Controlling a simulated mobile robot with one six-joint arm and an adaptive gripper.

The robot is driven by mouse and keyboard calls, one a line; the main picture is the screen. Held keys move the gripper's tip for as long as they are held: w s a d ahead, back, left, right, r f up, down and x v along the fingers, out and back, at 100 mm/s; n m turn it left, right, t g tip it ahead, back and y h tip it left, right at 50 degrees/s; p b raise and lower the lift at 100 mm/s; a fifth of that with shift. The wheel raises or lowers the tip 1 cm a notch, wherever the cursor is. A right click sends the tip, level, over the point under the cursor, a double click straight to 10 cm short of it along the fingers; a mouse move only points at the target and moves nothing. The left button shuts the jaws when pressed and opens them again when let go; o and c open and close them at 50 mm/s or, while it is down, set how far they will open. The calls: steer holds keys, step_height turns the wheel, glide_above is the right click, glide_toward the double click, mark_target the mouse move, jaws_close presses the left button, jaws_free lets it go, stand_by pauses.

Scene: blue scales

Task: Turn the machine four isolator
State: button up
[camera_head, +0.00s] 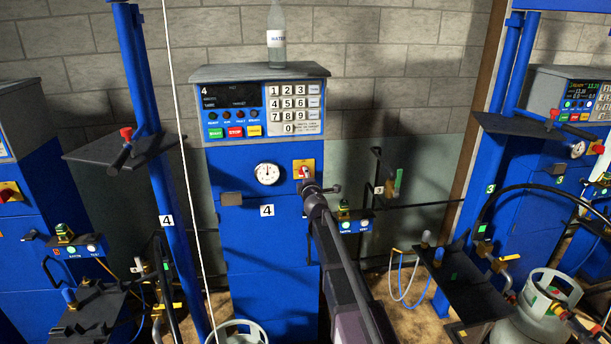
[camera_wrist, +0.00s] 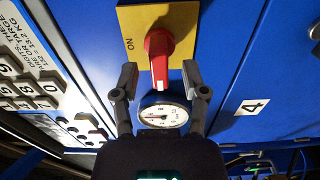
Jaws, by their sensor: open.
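The machine four isolator is a red rotary knob (camera_wrist: 160,58) on a yellow plate (camera_wrist: 186,22) in the wrist view. The word ON is printed at the plate's left side there. The knob's handle points down towards the round gauge in that view. My gripper (camera_wrist: 160,78) is open, one finger on each side of the handle, with a visible gap to it on both sides. In the head view the yellow plate (camera_head: 311,163) is on the blue cabinet right of the gauge, and my gripper (camera_head: 318,188) partly covers the knob.
The round gauge (camera_head: 267,173) lies beside the isolator, below the keypad panel (camera_head: 294,105). A water bottle (camera_head: 276,50) stands on the cabinet top. A small button box (camera_head: 352,226) is at the right. A pale hose (camera_head: 190,175) hangs in front, left of the cabinet.

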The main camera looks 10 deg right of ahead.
steer(key=shift+w, duration=1)
jaws_close()
